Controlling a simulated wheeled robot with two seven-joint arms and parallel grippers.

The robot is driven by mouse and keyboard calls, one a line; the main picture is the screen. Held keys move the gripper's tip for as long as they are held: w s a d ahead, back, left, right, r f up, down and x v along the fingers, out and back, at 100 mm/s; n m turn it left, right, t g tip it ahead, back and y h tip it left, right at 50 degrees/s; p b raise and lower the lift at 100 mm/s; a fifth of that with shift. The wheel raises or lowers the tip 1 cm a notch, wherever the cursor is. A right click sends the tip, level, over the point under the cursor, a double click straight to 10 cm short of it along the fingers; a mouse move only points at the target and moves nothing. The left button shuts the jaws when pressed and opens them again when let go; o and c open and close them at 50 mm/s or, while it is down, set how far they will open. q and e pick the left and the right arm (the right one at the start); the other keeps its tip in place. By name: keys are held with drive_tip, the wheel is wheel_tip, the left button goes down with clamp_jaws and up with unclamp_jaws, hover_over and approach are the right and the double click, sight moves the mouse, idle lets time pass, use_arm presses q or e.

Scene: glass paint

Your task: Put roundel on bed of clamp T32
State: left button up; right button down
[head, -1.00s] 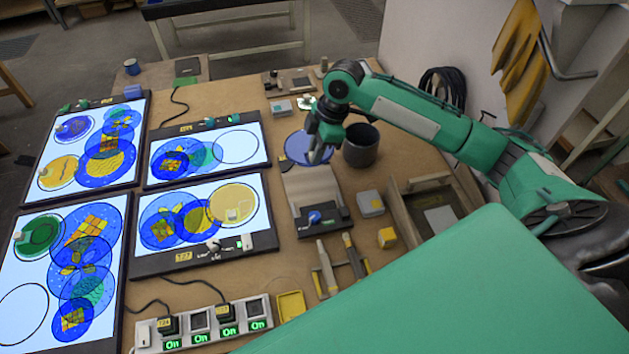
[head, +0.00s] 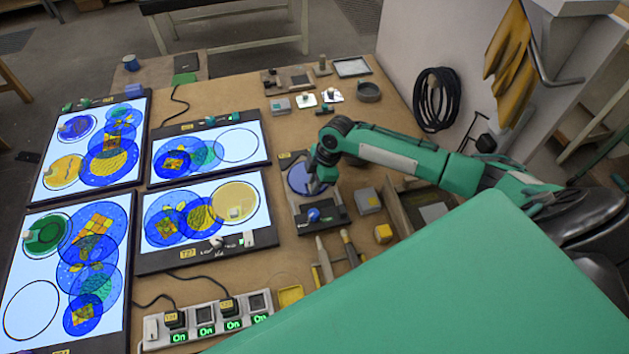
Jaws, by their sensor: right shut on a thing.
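A round blue glass roundel (head: 297,181) is at the tips of my right gripper (head: 314,187), which is shut on its right side. The roundel is over the upper part of a clamp (head: 337,216) with a dark base and a blue knob (head: 313,214). The roundel covers most of the grey bed; I cannot tell whether it touches the bed or is just above it. A small yellow label shows at the clamp's back left, too small to read. My left gripper is not in view.
Lit light panels (head: 195,259) with coloured glass discs fill the left. Hand tools (head: 325,262) lie in front. A power strip (head: 150,330) is at the front left.

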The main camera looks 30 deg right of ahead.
drive_tip(key=c, duration=1.3)
unclamp_jaws()
drive_tip(key=shift+f, duration=0.1)
drive_tip(key=shift+r, duration=0.2)
drive_tip(key=shift+d+r, duration=0.1)
drive_tip(key=shift+r, duration=0.2)
drive_tip(key=b+v, duration=0.3)
drive_tip(key=v, duration=0.8)
drive_tip(key=shift+r, duration=0.1)
